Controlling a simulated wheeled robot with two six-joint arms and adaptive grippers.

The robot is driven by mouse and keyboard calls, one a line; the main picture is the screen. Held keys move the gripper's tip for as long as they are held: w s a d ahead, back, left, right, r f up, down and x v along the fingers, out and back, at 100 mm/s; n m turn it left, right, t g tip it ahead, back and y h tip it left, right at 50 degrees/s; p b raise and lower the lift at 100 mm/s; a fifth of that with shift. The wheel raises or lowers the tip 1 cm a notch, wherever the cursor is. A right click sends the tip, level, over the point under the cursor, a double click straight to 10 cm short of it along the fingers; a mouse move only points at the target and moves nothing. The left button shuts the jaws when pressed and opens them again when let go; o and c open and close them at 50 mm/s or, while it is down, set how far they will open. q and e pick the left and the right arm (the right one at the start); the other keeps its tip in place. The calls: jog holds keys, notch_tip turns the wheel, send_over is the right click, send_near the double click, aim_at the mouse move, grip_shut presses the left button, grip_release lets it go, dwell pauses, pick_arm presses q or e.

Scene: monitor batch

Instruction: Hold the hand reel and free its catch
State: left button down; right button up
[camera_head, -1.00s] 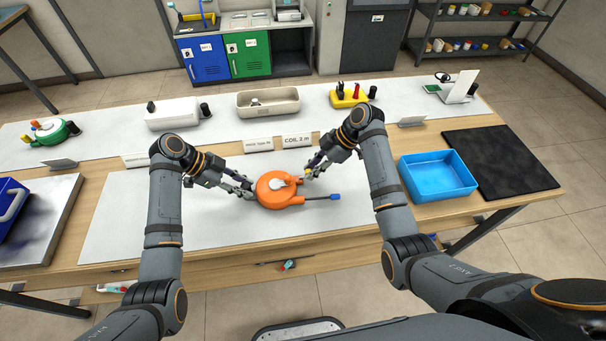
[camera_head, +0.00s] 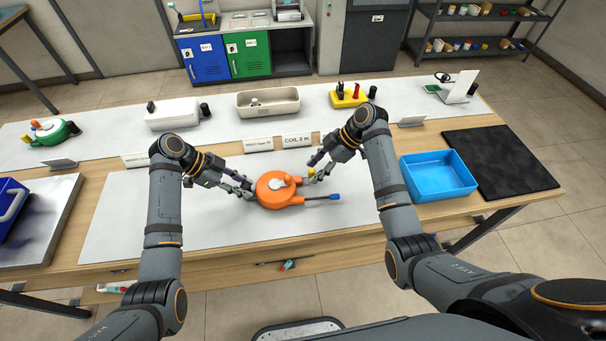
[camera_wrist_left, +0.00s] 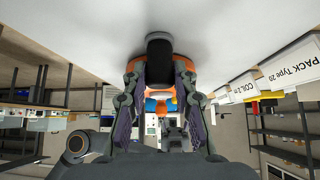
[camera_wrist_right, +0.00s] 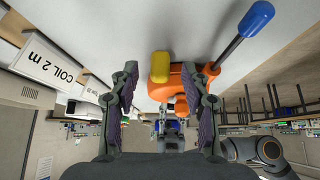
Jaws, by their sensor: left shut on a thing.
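The orange hand reel (camera_head: 275,192) lies on the white mat (camera_head: 140,225) in the middle of the table. A grey rod with a blue tip (camera_head: 335,197) points right from it. My left gripper (camera_head: 246,189) is shut on the reel's black grip, which shows between its fingers in the left wrist view (camera_wrist_left: 159,60). A yellow catch (camera_wrist_right: 159,66) stands at the reel's right side, also visible in the head view (camera_head: 311,172). My right gripper (camera_wrist_right: 160,75) is open, its fingers apart on both sides of the catch; I cannot tell if either touches it.
A blue tray (camera_head: 437,193) and a black mat (camera_head: 515,175) are on the right. Label cards (camera_head: 297,140) stand behind the reel. A white box (camera_head: 172,117), a beige bin (camera_head: 268,112) and a green reel (camera_head: 52,133) line the back. The white mat's front is clear.

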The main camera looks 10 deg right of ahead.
jog(key=v, duration=1.2)
pick_arm(q)
jog(key=c, duration=1)
grip_release()
jog(key=v, duration=1.2)
jog(key=shift+f, duration=0.1)
